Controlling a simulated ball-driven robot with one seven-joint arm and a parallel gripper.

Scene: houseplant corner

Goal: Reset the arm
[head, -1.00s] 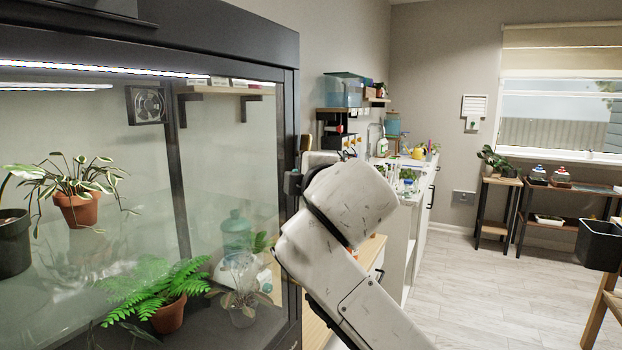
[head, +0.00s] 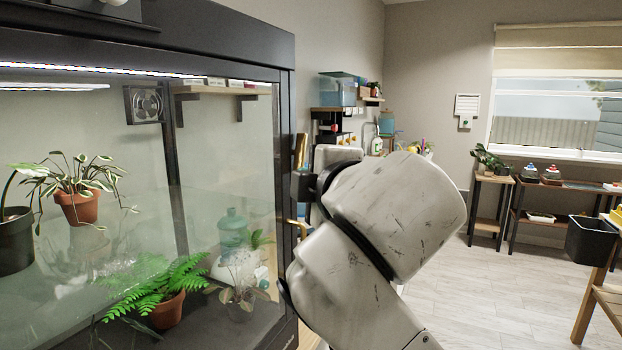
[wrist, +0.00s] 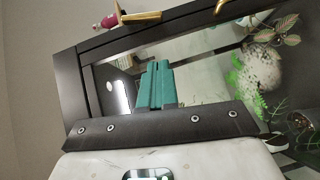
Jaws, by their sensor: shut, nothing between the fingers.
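My gripper (wrist: 156,66) shows in the wrist view as two teal fingers pressed together, with nothing between them. The dark frame and glass of the plant cabinet lie beyond the fingers in that view; I cannot tell how far away. In the head view my pale, scuffed arm rises from the bottom middle, bent in front of the right edge of the glass cabinet (head: 287,150). The fingers cannot be made out in the head view.
A brass handle (wrist: 138,18) shows in the wrist view. Shelves (head: 490,205) and a black bin (head: 592,240) stand right. Pale floor lies open between.

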